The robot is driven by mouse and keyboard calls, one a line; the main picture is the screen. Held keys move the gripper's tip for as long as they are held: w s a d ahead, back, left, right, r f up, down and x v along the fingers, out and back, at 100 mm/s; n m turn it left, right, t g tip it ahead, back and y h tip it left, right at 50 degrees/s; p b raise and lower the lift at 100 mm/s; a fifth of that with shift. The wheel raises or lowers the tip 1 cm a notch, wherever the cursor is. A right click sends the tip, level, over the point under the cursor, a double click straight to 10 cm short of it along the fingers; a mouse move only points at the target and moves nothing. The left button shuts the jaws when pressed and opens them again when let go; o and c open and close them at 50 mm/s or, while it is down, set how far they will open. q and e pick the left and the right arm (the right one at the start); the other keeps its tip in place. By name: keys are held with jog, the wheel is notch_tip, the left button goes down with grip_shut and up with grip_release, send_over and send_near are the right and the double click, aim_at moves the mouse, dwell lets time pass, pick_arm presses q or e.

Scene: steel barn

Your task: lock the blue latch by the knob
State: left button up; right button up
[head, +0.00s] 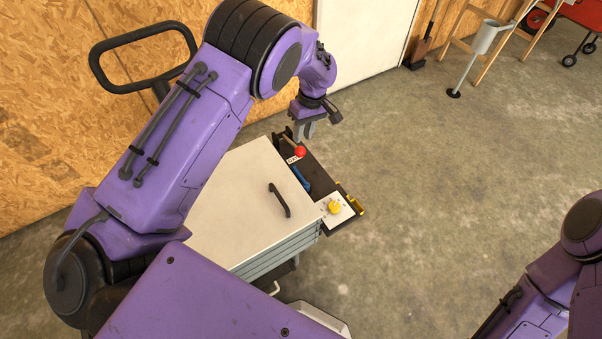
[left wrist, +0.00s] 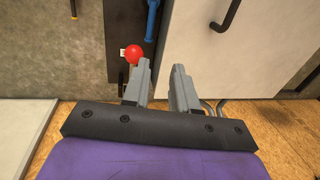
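The blue latch (head: 300,179) is a short blue bar on a dark panel beside the white cabinet top. In the left wrist view its blue bar (left wrist: 152,18) shows at the top. A red ball knob (head: 300,152) sits near the latch's far end, next to a small white label; it also shows in the left wrist view (left wrist: 134,53). My left gripper (head: 304,130) is over the far end of the panel, its fingers apart and empty. In the left wrist view the fingertips (left wrist: 162,66) are close to the red knob, which is outside the left finger. My right gripper is out of view.
The white cabinet (head: 235,200) has a black handle (head: 279,200) on top. A yellow knob (head: 335,207) sits on a white plate at the panel's near end. A wooden wall (head: 50,130) stands behind.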

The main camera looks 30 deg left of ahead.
pick_arm(q)
jog(key=b, duration=0.6)
send_near(298, 172)
jog(key=r, duration=0.2)
jog(key=f, duration=0.3)
jog(key=f+p, duration=0.1)
jog(key=f, duration=0.2)
jog(key=s+a+f, duration=0.1)
jog(key=f, duration=0.3)
jog(key=shift+s, duration=0.1)
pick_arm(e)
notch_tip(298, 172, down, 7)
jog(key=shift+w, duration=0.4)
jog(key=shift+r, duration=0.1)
pick_arm(q)
grip_shut()
